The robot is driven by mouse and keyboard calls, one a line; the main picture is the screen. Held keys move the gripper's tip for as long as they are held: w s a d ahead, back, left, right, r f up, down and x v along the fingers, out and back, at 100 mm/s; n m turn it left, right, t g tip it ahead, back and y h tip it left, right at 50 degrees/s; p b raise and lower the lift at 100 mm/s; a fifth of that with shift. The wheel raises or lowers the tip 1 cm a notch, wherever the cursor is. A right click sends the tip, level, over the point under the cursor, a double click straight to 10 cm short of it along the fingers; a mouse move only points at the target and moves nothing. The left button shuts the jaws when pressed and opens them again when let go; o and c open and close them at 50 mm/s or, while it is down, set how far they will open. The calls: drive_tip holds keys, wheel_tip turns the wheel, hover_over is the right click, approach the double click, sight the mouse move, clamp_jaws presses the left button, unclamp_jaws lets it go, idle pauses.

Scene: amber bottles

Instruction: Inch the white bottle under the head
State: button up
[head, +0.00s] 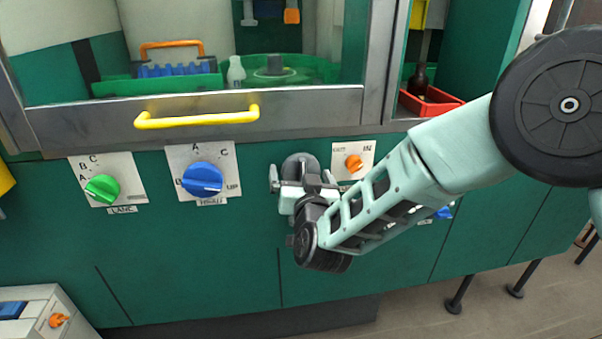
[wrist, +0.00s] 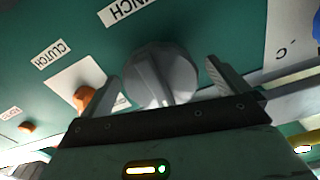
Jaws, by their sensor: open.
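The white bottle (head: 236,73) stands upright behind the window, at the left of a green round carrier (head: 318,68). A white nozzle-like part (head: 248,12) hangs above and slightly right of it, and an orange-tipped part (head: 291,15) hangs farther right. I cannot tell which is the head. My gripper (head: 302,180) is open at a grey knob (head: 299,163) on the green front panel. In the wrist view the grey knob (wrist: 160,76) lies between the spread fingers of my gripper (wrist: 163,78), with gaps showing. A label ending in "NCH" (wrist: 128,9) is beside it.
A blue knob (head: 202,179) and a green knob (head: 102,189) are to the left. A small orange knob (head: 354,163) sits close on the right. A yellow handle (head: 197,117) sticks out above. A red tray (head: 430,102) with a dark bottle (head: 418,78) is at the right.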

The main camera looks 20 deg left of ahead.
drive_tip(key=shift+w+a, duration=0.2)
drive_tip(key=shift+w, duration=0.15)
drive_tip(key=shift+c, duration=0.3)
drive_tip(key=c, duration=0.9)
drive_tip(key=shift+f, duration=0.1)
